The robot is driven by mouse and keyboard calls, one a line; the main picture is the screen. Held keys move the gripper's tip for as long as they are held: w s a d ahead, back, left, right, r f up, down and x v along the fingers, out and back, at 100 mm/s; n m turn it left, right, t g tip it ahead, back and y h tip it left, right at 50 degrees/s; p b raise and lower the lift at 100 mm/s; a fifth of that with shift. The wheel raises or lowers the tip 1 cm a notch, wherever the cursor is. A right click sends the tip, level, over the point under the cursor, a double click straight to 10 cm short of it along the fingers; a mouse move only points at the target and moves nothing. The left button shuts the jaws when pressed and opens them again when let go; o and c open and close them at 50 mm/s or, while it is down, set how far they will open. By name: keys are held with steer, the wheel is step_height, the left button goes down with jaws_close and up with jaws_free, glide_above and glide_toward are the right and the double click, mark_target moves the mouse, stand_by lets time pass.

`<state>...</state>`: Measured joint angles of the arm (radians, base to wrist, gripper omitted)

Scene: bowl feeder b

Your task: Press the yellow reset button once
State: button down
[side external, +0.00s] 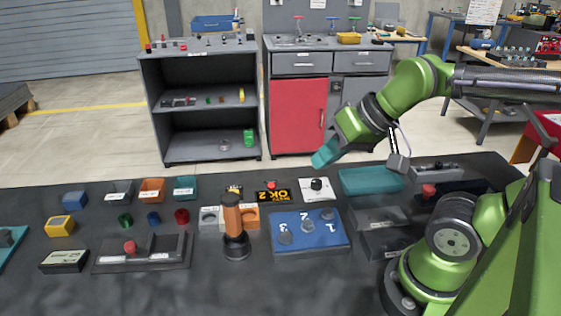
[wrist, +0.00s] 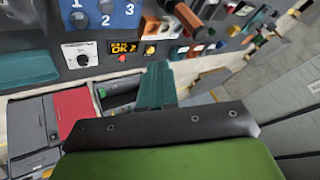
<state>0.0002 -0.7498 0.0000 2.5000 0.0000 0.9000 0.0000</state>
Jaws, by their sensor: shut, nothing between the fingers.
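A small yellow button (wrist: 150,50) shows in the wrist view, beside a black display panel (wrist: 124,46) reading "OK 2" with a red button (wrist: 121,58) on its edge. In the side view the panel (side external: 272,197) lies at the back of the dark table, and a yellow and black piece (side external: 234,191) shows left of it, partly hidden by an orange-brown upright handle (side external: 232,215). My gripper (side external: 325,156) has teal fingers, shut and empty, held in the air above the table's back edge, right of the panel. The fingers (wrist: 156,85) point toward the table in the wrist view, apart from the button.
A white box with a black knob (side external: 316,188) stands right of the panel. A blue numbered board (side external: 310,245) lies in front, a teal tray (side external: 370,181) to the right. Coloured bins and parts fill the left. Cabinets (side external: 300,110) stand behind the table.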

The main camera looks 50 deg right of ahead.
steer(key=w+d+f+m, duration=0.1)
steer(key=w+f+m, duration=0.3)
steer(key=w, duration=0.5)
steer(key=w+d+f+m+y, duration=0.1)
steer(key=w+f+m, duration=0.3)
steer(key=w+m, duration=0.4)
steer(key=w+d+f+m+t+y, duration=0.1)
steer(key=w+f+m, duration=0.4)
steer(key=w, duration=0.7)
steer(key=shift+d+m, duration=0.4)
steer(key=shift+d, duration=0.15)
steer(key=shift+f, duration=4.4)
steer(key=shift+f, duration=0.15)
steer(key=shift+f, duration=0.3)
